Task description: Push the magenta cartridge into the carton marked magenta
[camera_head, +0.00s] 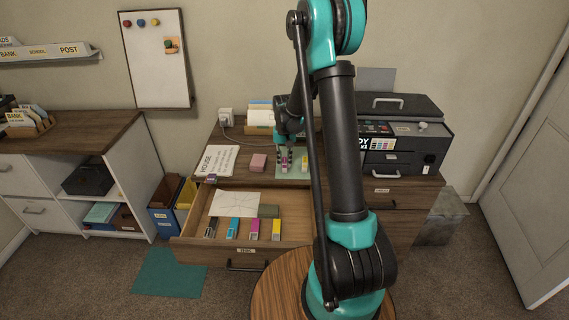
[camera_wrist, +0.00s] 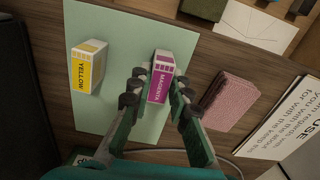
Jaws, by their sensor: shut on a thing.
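The carton marked magenta (camera_wrist: 158,88) stands on the pale green mat (camera_wrist: 110,30), white with a magenta label panel. My gripper (camera_wrist: 157,84) is shut on this carton, one finger on each side; in the head view my gripper (camera_head: 284,156) is small and low over the mat, partly behind my arm. A magenta cartridge (camera_head: 254,229) lies in the open drawer (camera_head: 190,243), between a cyan cartridge (camera_head: 232,228) and a yellow one (camera_head: 276,230). The inside of the carton cannot be made out.
A carton marked yellow (camera_wrist: 88,66) stands on the mat to the left. A pink block (camera_wrist: 223,101) and a printed sheet (camera_wrist: 285,120) lie to the right. A black cartridge (camera_head: 210,228) and a paper sheet (camera_head: 235,204) are in the drawer. A printer (camera_head: 400,150) stands right.

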